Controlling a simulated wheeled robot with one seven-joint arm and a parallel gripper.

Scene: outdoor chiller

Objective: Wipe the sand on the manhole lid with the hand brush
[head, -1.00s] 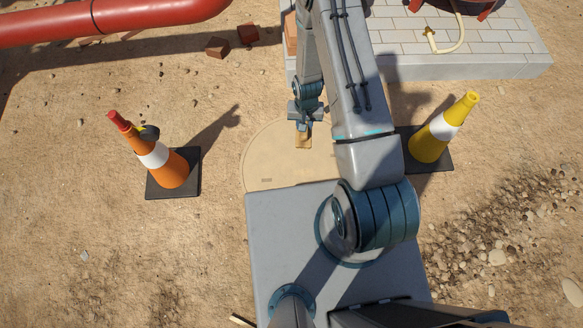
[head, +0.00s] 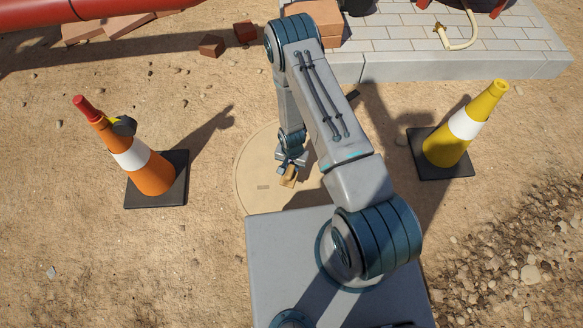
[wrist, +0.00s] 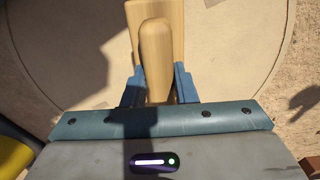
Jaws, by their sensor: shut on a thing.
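The hand brush (head: 288,178) is pale wood; in the wrist view its handle (wrist: 156,50) points up from between the fingers, with a wider wooden part behind it. My gripper (head: 290,168) is shut on the brush, and its blue fingers (wrist: 158,85) stand on both sides of the handle. The round manhole lid (head: 258,165) is sandy beige and lies below the brush, partly hidden by my arm and base. I cannot tell whether the bristles touch the lid. Sand on the lid is hard to tell from its own colour.
An orange-and-white cone (head: 150,172) with a dark object on it stands left of the lid. A yellow-and-white cone (head: 448,145) stands to the right. A paved plinth (head: 440,65), bricks (head: 211,46) and a red pipe (head: 40,22) lie at the back. Gravel covers the lower right.

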